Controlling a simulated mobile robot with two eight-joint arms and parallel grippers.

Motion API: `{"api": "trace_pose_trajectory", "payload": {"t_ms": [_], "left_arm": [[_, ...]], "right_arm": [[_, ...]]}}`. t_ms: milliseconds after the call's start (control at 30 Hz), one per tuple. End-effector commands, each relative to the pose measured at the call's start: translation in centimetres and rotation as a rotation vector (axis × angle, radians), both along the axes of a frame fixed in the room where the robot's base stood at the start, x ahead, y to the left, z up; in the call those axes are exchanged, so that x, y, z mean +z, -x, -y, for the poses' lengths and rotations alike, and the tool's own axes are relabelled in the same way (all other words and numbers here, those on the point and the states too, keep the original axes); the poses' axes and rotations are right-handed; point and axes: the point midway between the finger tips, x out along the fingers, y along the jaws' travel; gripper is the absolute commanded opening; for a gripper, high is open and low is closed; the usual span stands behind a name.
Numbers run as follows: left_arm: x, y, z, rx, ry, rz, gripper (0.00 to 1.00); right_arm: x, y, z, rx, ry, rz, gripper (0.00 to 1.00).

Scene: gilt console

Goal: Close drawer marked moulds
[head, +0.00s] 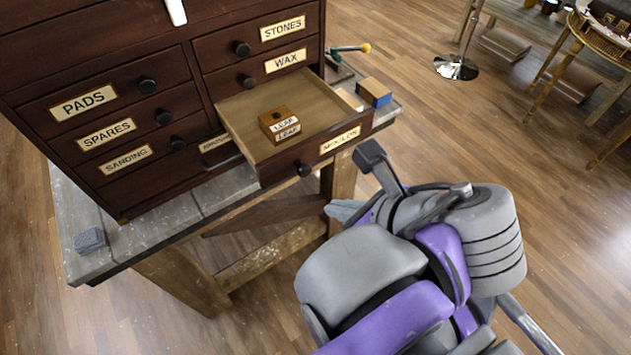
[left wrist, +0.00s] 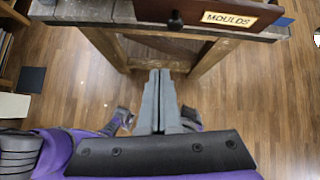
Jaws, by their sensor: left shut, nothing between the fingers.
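The drawer marked MOULDS (head: 280,166) stands pulled out of the lower right of the dark wooden chest (head: 150,40). Its front has a black knob (head: 305,169) and a cream label. Inside sits a small wooden block (head: 279,122) with labels that seem to read LEAF. In the left wrist view the drawer front (left wrist: 150,12) shows at the top, with its knob (left wrist: 175,20). My left gripper (head: 338,208) is shut and empty, below and in front of the drawer, apart from it. Its closed fingers (left wrist: 158,82) point toward the bench. My right gripper is not identifiable.
The chest stands on a worn workbench (head: 150,220) with a grey block (head: 90,240) at its front left corner. A blue and wooden block (head: 374,92) lies right of the drawer, near a green-handled tool (head: 350,49). The floor before the bench is open.

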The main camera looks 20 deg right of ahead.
Motion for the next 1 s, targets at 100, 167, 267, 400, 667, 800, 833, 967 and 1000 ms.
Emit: {"api": "trace_pose_trajectory", "payload": {"t_ms": [100,167,267,400,667,800,833,967,1000], "left_arm": [[1.6,1.5,2.1,-0.111,-0.078,0.023,0.0],[2.0,1.7,2.4,-0.137,-0.099,0.029,0.0],[2.0,1.6,2.5,-0.15,-0.113,0.034,0.0],[0.8,0.3,2.0,-0.146,-0.113,0.034,0.0],[-3.1,-3.5,0.6,-0.143,-0.111,0.032,0.0],[-4.8,-5.5,-0.1,-0.143,-0.111,0.032,0.0],[-4.5,-6.0,-0.3,-0.143,-0.111,0.032,0.0],[-4.4,-7.6,-0.8,-0.145,-0.11,0.032,0.0],[-4.3,-8.0,-1.0,-0.145,-0.11,0.032,0.0]], "right_arm": [[-0.5,0.1,0.0,0.0,0.0,-0.003,1.0],[-0.5,0.1,0.0,0.0,0.0,-0.003,1.0],[-0.5,0.1,0.0,0.0,0.0,-0.003,1.0],[-0.5,0.1,0.0,0.0,0.0,-0.003,1.0],[-0.6,0.2,0.0,0.0,0.0,-0.004,1.0],[-0.6,0.2,0.0,0.0,0.0,-0.003,1.0],[-0.5,0.1,0.0,0.0,0.0,-0.003,1.0],[-0.2,0.0,0.0,0.0,0.0,-0.001,1.0],[-0.1,0.0,0.0,0.0,0.0,-0.001,1.0]]}}
